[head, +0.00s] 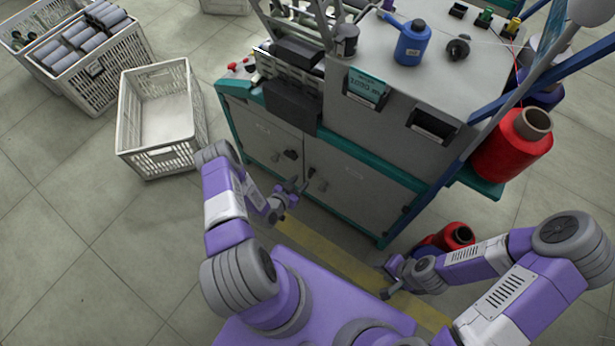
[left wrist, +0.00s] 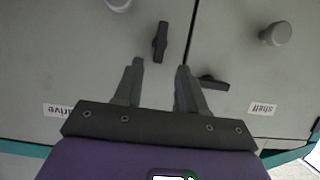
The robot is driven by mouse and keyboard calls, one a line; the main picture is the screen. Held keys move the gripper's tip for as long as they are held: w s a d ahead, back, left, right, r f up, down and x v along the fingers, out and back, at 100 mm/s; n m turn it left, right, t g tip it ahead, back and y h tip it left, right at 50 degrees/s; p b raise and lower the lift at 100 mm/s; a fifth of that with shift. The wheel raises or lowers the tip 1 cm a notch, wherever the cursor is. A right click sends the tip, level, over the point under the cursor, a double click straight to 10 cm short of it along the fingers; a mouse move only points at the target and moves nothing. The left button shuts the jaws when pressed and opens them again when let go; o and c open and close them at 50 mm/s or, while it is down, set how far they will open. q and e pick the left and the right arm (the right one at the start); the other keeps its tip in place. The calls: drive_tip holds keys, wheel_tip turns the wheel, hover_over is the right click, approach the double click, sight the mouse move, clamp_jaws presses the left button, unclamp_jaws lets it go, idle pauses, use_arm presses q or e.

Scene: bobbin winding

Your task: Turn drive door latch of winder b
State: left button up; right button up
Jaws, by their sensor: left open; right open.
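The winder's cabinet has two grey doors. In the left wrist view their labels appear upside down: drive door (left wrist: 45,60) at left, shelf door (left wrist: 240,60) at right. The dark drive door latch (left wrist: 160,42) stands nearly upright near the seam; in the head view this latch (head: 311,172) is on the right-hand door. My left gripper (left wrist: 160,66) is open, its fingertips just short of the latch, which shows between and beyond them. Contact is not visible. The left gripper (head: 295,187) is before the doors in the head view. My right gripper (head: 389,283) is open and empty, low at right.
The shelf latch (left wrist: 208,82) lies sideways close to the left gripper's right finger. Round knobs (left wrist: 275,33) stick out from the doors. Red spools (head: 457,236) stand near my right gripper. An empty white crate (head: 190,140) stands on the floor left of the winder.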

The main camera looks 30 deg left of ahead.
sight(309, 174)
use_arm(q)
drive_tip(key=b+x, duration=0.2)
drive_tip(key=x, duration=0.4)
drive_tip(key=shift+w, duration=0.15)
clamp_jaws()
